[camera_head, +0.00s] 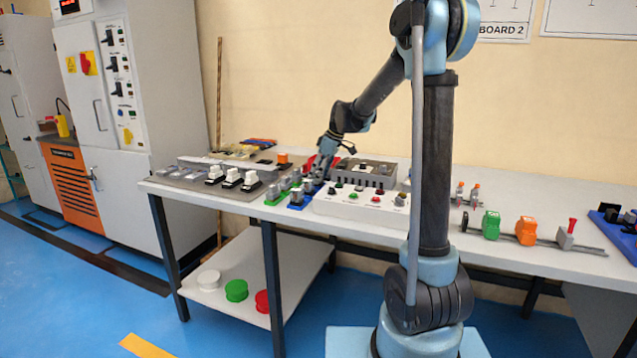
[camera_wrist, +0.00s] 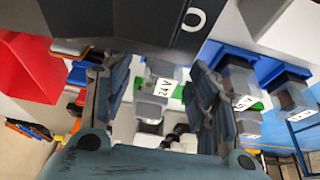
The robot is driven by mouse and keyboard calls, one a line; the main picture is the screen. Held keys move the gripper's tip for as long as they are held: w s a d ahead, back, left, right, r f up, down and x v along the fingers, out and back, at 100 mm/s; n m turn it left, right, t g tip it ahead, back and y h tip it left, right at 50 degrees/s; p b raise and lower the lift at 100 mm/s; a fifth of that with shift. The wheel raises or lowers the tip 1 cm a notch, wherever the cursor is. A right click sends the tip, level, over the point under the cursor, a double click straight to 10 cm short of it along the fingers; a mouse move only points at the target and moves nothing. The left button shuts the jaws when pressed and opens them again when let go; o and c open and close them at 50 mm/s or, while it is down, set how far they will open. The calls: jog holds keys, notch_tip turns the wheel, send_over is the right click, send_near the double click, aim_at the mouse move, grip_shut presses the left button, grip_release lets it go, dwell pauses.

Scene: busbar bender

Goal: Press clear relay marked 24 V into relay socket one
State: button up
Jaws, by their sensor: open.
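My gripper (camera_wrist: 158,100) is open, its two fingers apart in the wrist view. A clear relay marked 24 V (camera_wrist: 152,104) shows between the fingers, with green beside it. I cannot tell whether the fingers touch it. In the head view my gripper (camera_head: 323,165) is low over the bench, beside the relays (camera_head: 297,194) on green and blue bases. I cannot tell which fixture is relay socket one.
White blocks on black bases (camera_head: 232,178) stand left of the relays. A white control box with buttons (camera_head: 360,205) is close on the right. A red bin (camera_wrist: 30,68) shows left in the wrist view. The bench (camera_head: 550,185) carries green and orange devices farther right.

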jog(key=shift+w+a+f, duration=0.1)
jog(key=shift+a+f, duration=0.1)
jog(key=shift+f, duration=0.4)
jog(key=shift+c, duration=0.5)
jog(key=c, duration=1.1)
jog(key=shift+o, duration=0.2)
notch_tip(320, 180, up, 10)
jog(key=shift+r, duration=0.1)
